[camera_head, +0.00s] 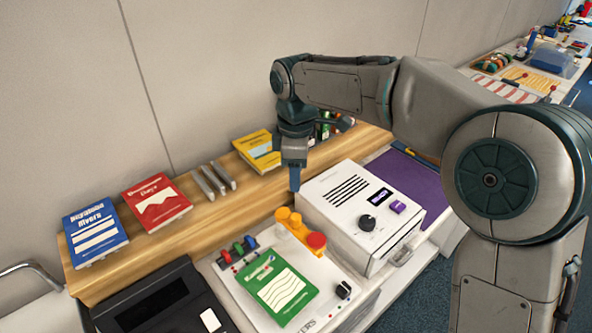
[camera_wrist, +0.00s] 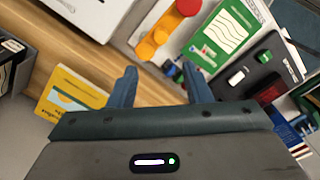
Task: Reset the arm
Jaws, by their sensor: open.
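My arm reaches across the upper right of the head view, bent down at the wrist. My gripper (camera_head: 295,180) points downward above the wooden shelf edge, just left of the white machine. In the wrist view, its two blue fingers (camera_wrist: 160,85) stand apart with nothing between them. Wood shows beyond the fingers. The fingertips look clear of the objects around them.
A white machine (camera_head: 350,215) stands beside the gripper. A yellow book (camera_head: 257,151), a red book (camera_head: 156,204) and a blue book (camera_head: 95,233) lie on the wooden shelf (camera_head: 190,228). A green book (camera_head: 277,287) and an orange piece (camera_head: 300,232) lie in front.

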